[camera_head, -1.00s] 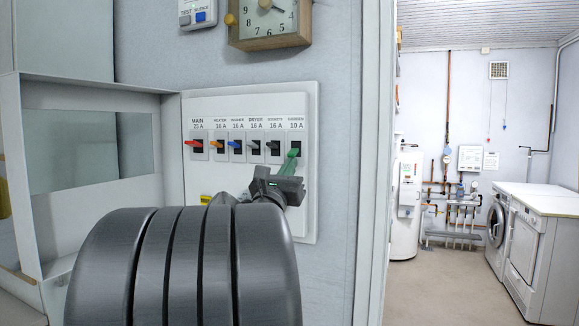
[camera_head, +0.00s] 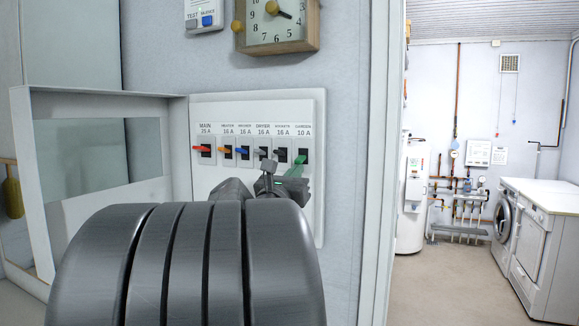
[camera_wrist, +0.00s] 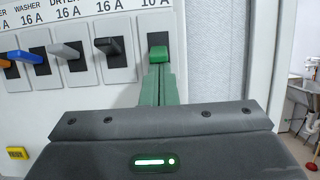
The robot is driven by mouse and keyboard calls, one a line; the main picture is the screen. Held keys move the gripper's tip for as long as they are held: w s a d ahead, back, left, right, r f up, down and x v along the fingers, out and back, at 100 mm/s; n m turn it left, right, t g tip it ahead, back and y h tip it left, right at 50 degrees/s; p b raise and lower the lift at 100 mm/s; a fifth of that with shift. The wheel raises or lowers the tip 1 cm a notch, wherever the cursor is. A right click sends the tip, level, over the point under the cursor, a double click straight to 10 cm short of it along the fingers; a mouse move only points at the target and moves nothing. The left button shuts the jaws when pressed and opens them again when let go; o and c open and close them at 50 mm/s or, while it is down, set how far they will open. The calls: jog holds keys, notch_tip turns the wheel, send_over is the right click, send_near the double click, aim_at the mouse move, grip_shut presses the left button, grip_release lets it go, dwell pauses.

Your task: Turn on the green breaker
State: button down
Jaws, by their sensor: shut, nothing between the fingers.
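The green breaker (camera_head: 300,157) is the rightmost switch in the row on the white panel (camera_head: 309,225), under a 10 A label. In the wrist view its green lever (camera_wrist: 158,53) sits low in its black slot, sticking out toward the camera. My gripper (camera_head: 293,170) is just below the lever, its slim green fingers shut together and empty. In the wrist view the fingertips (camera_wrist: 157,72) point up at the lever's underside. I cannot tell whether they touch it. My dark gripper body hides the lower panel.
Red (camera_head: 201,149), orange (camera_head: 227,150), blue (camera_head: 243,150) and grey breakers stand in a row to the left. The panel's open door (camera_head: 95,98) is at the left. A clock (camera_head: 276,26) hangs above. A doorway at the right opens to a laundry room.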

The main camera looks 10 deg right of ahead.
jog(key=r+g+p, duration=0.1)
jog(key=r+p, duration=0.1)
jog(key=p, duration=0.2)
jog(key=shift+s+y, duration=0.2)
jog(key=shift+y, duration=0.2)
jog(key=g+p, duration=0.1)
jog(key=p, duration=0.2)
jog(key=shift+s+a+y, duration=0.1)
jog(key=shift+a+y, duration=0.05)
jog(key=shift+y, duration=0.25)
notch_tip(320, 180, down, 4)
jog(key=b, duration=0.5)
jog(key=r+v, duration=0.1)
jog(key=v, duration=1)
jog(key=shift+a+r, duration=0.2)
jog(key=shift+r, duration=0.3)
jog(key=shift+d, duration=0.1)
